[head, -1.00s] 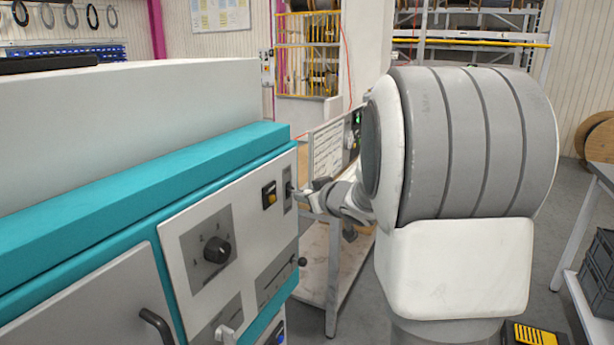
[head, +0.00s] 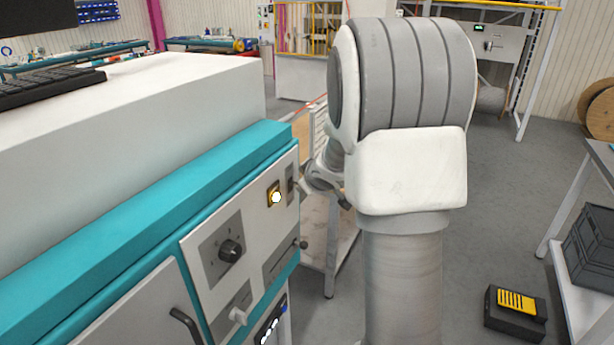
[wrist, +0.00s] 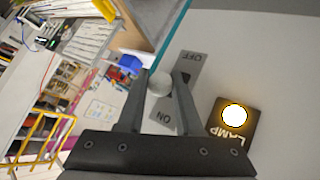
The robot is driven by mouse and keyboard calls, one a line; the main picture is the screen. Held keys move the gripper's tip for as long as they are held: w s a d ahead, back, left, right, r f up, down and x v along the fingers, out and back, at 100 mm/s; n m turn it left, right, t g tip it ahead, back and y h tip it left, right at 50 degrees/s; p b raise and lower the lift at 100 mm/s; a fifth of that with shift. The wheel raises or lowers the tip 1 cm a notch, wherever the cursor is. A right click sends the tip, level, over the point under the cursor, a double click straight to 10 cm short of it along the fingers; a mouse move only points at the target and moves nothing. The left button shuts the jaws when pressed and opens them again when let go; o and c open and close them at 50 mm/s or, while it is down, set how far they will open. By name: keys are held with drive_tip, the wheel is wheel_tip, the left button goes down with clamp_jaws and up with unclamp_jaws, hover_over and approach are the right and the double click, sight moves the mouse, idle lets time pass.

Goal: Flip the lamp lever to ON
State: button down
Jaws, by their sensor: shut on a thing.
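The lamp lever's pale round knob (wrist: 158,84) sits between the two fingers of my gripper (wrist: 162,76) in the wrist view. My gripper is shut on it. Behind it is the lever's grey plate (wrist: 192,66), marked OFF and ON; the knob appears toward the ON side. The lamp (wrist: 234,115) beside the plate, labelled LAMP, is glowing. In the head view the lit lamp (head: 276,197) is on the front panel, left of the lever plate (head: 290,184). My arm hides much of my gripper there, and the lever's position cannot be told.
A black and yellow box (head: 516,312) lies on the floor at right.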

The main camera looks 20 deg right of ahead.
idle(0.3)
drive_tip(key=c, duration=0.6)
unclamp_jaws()
drive_tip(key=shift+s+r+p, duration=0.3)
drive_tip(key=shift+r, duration=0.1)
drive_tip(key=p+v, duration=0.7)
drive_tip(key=v, duration=0.9)
drive_tip(key=shift+s+a, duration=0.15)
drive_tip(key=shift+s, duration=0.05)
drive_tip(key=shift+r, duration=0.1)
